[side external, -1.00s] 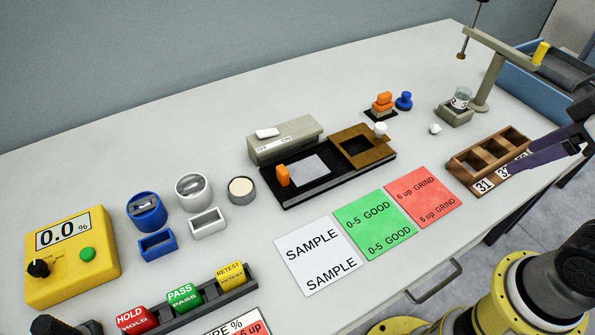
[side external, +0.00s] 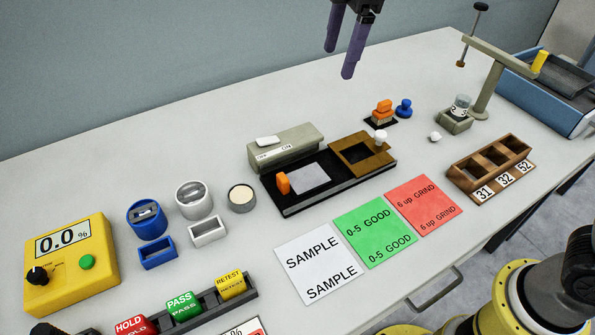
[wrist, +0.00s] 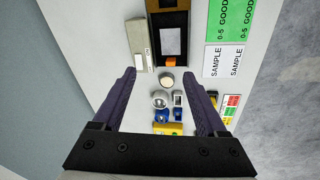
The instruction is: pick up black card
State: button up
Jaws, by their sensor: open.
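I cannot single out a loose black card for certain. A long black base (side external: 340,186) lies mid-table, with a grey square sheet (side external: 309,178) and a brown frame (side external: 383,163) with a dark opening on it. A small dark flat piece (side external: 371,121) lies under an orange block (side external: 383,109) farther back. My gripper (side external: 340,60) is open and empty, high above the back of the table, with purple fingers pointing down. In the wrist view my gripper (wrist: 160,74) has its fingers wide apart, and the grey sheet (wrist: 171,41) shows ahead of them.
A grey-green box (side external: 287,148) stands behind the base. SAMPLE (side external: 316,262), green (side external: 374,233) and red (side external: 424,206) cards lie in front. A wooden rack (side external: 490,164) and a post with an arm (side external: 490,85) stand at right. The table's back left is clear.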

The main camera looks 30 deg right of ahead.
jog(key=w+a+f+n+g, duration=0.1)
jog(key=w+a+f, duration=0.2)
jog(key=a+f, duration=0.55)
jog(key=n+g, duration=0.1)
send_over(282, 177)
jog(key=shift+h, duration=0.4)
notch_tip(282, 177, down, 11)
jog(key=shift+w+a, duration=0.1)
jog(key=shift+f, duration=3.15)
grip_shut()
